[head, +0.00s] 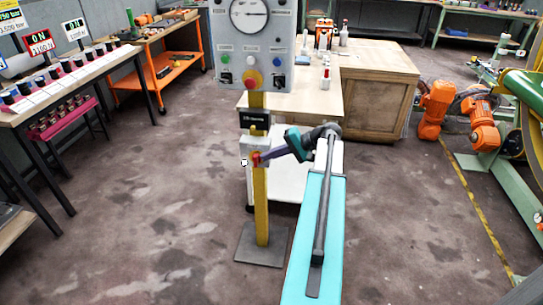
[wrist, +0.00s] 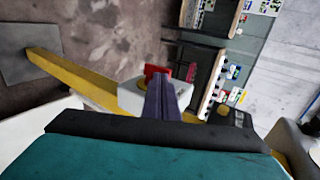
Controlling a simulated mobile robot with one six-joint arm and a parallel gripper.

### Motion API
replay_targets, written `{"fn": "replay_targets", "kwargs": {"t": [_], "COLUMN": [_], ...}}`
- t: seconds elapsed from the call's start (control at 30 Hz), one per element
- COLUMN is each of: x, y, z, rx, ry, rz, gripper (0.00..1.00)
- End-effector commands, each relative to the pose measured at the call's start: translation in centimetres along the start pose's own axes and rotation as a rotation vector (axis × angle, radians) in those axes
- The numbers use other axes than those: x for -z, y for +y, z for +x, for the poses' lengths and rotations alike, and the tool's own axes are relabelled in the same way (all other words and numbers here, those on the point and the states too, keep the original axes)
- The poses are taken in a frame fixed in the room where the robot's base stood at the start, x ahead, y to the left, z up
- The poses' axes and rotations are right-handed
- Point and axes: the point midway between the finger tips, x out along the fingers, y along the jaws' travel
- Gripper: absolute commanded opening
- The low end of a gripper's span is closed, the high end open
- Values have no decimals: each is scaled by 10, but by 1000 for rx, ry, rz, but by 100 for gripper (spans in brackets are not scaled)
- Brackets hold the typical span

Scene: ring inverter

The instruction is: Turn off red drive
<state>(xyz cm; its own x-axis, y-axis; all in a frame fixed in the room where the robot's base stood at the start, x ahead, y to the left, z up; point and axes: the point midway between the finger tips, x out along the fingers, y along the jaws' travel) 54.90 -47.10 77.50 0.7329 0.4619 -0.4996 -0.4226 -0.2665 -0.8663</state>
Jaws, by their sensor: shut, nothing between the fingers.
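A small grey switch box (head: 246,147) is fixed to a yellow post (head: 261,215) and carries a red handle (head: 256,158). In the wrist view the grey box (wrist: 133,97) and red handle (wrist: 157,71) lie just beyond my fingertips. My gripper (head: 265,156) reaches the box from the right. Its purple fingers (wrist: 160,95) are shut together with nothing between them. The fingertips overlap the handle in view; I cannot tell whether they touch it. The fingers hide part of the handle and box.
A grey gauge panel (head: 250,45) with several buttons tops the post, above a dark label plate (head: 254,119). The post's base plate (head: 262,244) lies on the floor. A wooden bench (head: 375,100) stands behind. Open floor lies to the left.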

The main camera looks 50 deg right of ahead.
Motion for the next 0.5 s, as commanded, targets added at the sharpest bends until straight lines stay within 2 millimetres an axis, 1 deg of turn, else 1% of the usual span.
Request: {"fn": "replay_targets", "kwargs": {"t": [0.33, 0.43, 0.47, 0.5], "x": [-2, -2, 0, -1], "y": [-3, -3, 0, -1], "z": [5, 5, -1, 0], "rx": [0, 0, 0, 0], "ry": [-1, -1, 8, 5], "rz": [0, 0, 5, 3], "gripper": [0, 0, 0, 0]}}
